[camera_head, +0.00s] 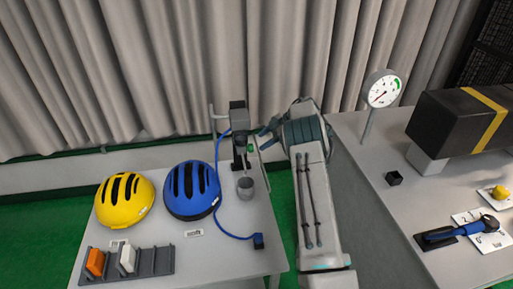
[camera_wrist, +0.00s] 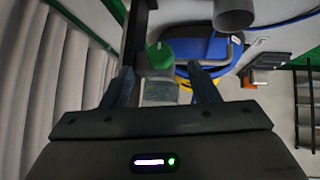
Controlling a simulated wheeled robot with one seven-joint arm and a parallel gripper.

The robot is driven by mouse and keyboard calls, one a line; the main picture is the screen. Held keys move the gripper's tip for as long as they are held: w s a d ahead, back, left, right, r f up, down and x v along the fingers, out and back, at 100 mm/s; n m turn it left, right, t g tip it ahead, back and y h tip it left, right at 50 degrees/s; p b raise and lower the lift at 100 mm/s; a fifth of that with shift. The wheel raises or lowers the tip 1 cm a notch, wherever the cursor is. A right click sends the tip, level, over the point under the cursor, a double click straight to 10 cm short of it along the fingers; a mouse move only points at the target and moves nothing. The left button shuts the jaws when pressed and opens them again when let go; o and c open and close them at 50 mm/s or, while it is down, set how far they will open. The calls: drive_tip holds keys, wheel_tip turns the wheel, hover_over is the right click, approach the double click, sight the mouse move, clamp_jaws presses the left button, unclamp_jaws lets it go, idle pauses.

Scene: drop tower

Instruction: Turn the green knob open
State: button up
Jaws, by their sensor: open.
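The green knob (camera_wrist: 160,55) shows in the wrist view between and slightly beyond my fingertips. It has a pale line on its top and sits on a grey block. My gripper (camera_wrist: 160,69) is open, with one finger to each side of the knob; I cannot tell whether either touches it. In the head view the knob (camera_head: 249,148) is a small green spot on the dark upright stand (camera_head: 238,120) at the back of the left table. My arm reaches in from the right, and my gripper (camera_head: 262,140) is small and partly hidden there.
A grey cup (camera_head: 245,188) stands below the knob, beside a blue cable (camera_head: 217,180). A blue helmet (camera_head: 191,190), a yellow helmet (camera_head: 124,201) and a rack (camera_head: 150,262) occupy the left table. A gauge (camera_head: 382,89) and black box (camera_head: 455,120) are on the right table.

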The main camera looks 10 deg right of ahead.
drive_tip(key=b+v, duration=0.1)
drive_tip(key=v, duration=0.7)
